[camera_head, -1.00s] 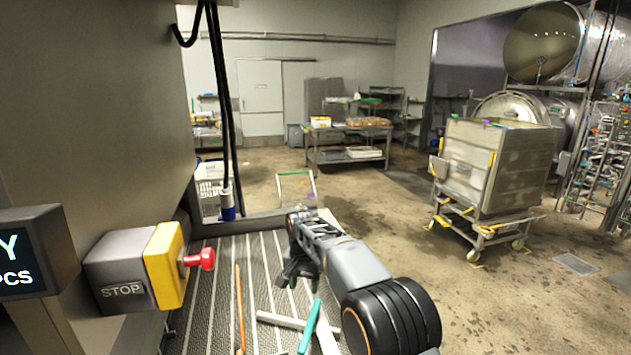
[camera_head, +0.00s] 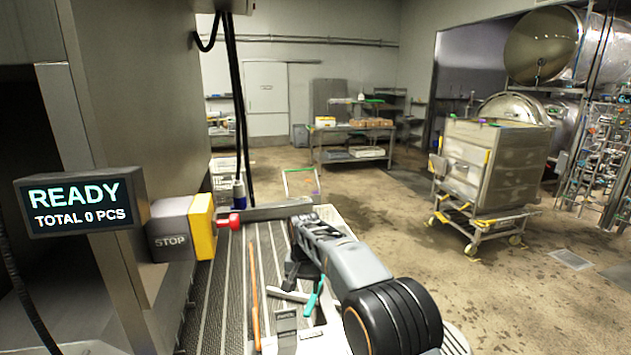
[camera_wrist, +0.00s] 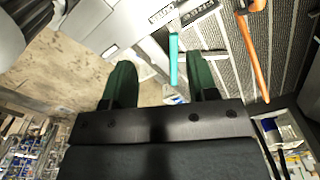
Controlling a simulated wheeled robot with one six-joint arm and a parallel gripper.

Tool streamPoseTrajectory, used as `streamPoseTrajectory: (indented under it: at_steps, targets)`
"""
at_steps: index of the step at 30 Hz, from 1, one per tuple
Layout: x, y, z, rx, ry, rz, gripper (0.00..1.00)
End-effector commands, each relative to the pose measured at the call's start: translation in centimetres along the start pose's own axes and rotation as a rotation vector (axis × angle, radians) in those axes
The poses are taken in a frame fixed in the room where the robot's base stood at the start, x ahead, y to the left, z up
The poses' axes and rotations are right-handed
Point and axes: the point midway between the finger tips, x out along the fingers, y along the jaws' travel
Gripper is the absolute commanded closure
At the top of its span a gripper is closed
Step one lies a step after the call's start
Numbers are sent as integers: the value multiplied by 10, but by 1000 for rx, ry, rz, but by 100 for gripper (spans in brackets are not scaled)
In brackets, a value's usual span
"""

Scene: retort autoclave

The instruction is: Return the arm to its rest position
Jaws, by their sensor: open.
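My arm reaches forward over a ribbed grey surface in the head view, its large black joint near the bottom. My gripper (camera_head: 291,274) hangs at the far end of the arm, partly hidden by its links. In the wrist view, the two dark green fingers of my gripper (camera_wrist: 162,78) stand wide apart with nothing held between them. A teal-handled tool (camera_head: 315,297) lies below and beside the gripper; it also shows between the fingers in the wrist view (camera_wrist: 173,60).
An orange stick (camera_head: 254,290) lies on the ribbed surface (camera_head: 215,300). A STOP box (camera_head: 172,240) with a red button (camera_head: 234,220) and a READY display (camera_head: 82,203) stand at left. A steel cart (camera_head: 490,170) stands on open floor at right; a loaded table (camera_head: 350,140) is behind.

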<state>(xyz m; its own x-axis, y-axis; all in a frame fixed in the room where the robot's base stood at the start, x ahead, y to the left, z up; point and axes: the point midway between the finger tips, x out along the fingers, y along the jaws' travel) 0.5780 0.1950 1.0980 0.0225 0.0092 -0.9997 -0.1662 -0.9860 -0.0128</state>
Motion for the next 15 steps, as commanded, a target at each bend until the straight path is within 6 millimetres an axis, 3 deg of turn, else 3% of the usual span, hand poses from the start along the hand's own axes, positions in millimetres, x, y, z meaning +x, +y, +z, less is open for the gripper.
streamPoseTrajectory:
  at_steps: [3, 8, 15]
  targets:
    - [19, 7, 8, -52, -25, 14, 47]
    - [30, 18, 25, -127, -36, 17, 47]
    - [37, 58, 60, -226, -26, 10, 47]
